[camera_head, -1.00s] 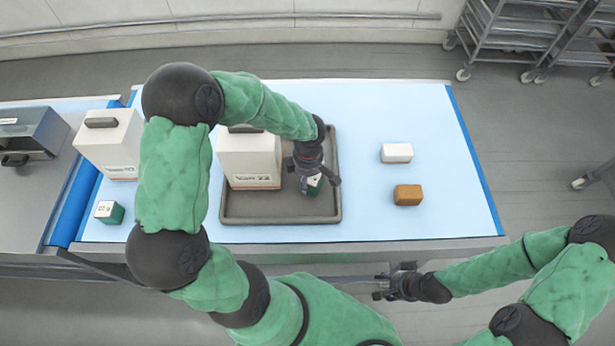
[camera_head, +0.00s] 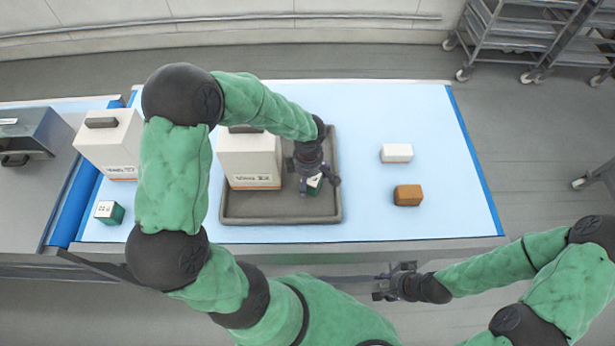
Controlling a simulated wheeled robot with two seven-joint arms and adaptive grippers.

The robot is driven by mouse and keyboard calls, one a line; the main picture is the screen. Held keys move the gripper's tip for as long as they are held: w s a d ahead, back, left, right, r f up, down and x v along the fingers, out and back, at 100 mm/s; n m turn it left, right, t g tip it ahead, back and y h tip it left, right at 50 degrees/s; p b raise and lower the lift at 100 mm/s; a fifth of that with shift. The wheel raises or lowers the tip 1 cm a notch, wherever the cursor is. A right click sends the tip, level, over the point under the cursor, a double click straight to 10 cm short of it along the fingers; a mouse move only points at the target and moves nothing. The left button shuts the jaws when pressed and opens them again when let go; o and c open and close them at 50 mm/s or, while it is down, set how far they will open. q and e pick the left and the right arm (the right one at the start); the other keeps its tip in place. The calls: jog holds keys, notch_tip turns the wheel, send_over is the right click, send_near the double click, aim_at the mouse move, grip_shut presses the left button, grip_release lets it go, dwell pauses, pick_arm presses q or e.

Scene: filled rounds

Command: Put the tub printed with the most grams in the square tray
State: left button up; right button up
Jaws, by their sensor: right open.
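The dark grey square tray (camera_head: 270,219) lies on the blue table. A small green tub with a white top (camera_head: 314,188) is in its right part, mostly hidden under my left gripper (camera_head: 318,186). The fingers are down around this tub; I cannot tell whether they press on it. A similar green tub with a white printed top (camera_head: 108,212) stands at the table's left, outside the tray; its print is too small to read surely. My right gripper (camera_head: 378,287) is open and empty in front of the table's front edge.
A large white box (camera_head: 250,165) stands in the tray's left part, and another with a black handle (camera_head: 108,148) stands at the table's left. A white block (camera_head: 397,153) and a brown block (camera_head: 408,195) lie at the right, with clear space around them.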

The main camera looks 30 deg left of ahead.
pick_arm(q)
notch_tip(320, 180, up, 12)
jog(key=shift+d+r, duration=0.1)
jog(key=shift+d, duration=0.05)
